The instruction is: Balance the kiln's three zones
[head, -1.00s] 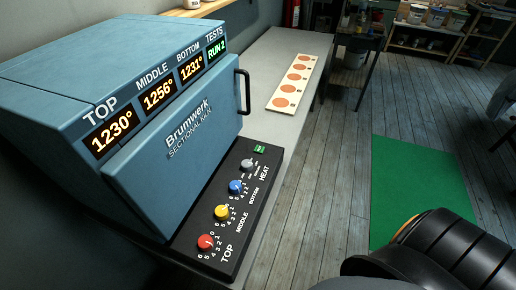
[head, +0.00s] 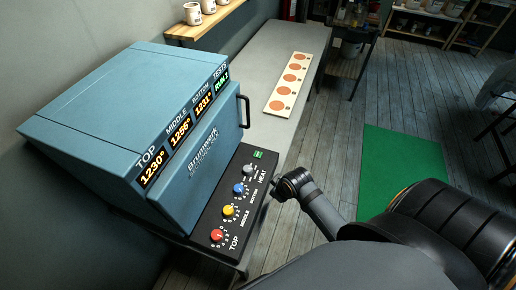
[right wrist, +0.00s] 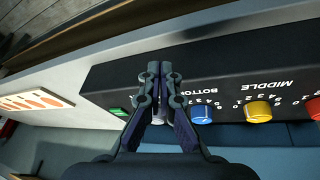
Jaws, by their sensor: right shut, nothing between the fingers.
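The blue kiln (head: 110,110) stands on the bench at left, its display reading TOP 1230°, MIDDLE 1256°, BOTTOM 1231° and TESTS RUN 2. Its black control panel (head: 212,215) carries a red TOP knob (head: 217,235), a yellow MIDDLE knob (head: 229,211), a blue BOTTOM knob (head: 239,188), a grey HEAT knob (head: 248,170) and a green button (head: 258,155). My right gripper (head: 277,188) is shut and empty by the panel's front edge, near the HEAT end. In the right wrist view its fingers (right wrist: 153,72) partly hide the grey knob, left of the blue knob (right wrist: 202,113). My left gripper is out of view.
A card with several orange discs (head: 290,82) lies on the grey bench (head: 262,60) beyond the kiln. A black door handle (head: 245,110) sticks out from the kiln. A wall shelf (head: 205,25) holds pots. A green mat (head: 400,170) lies on the floor.

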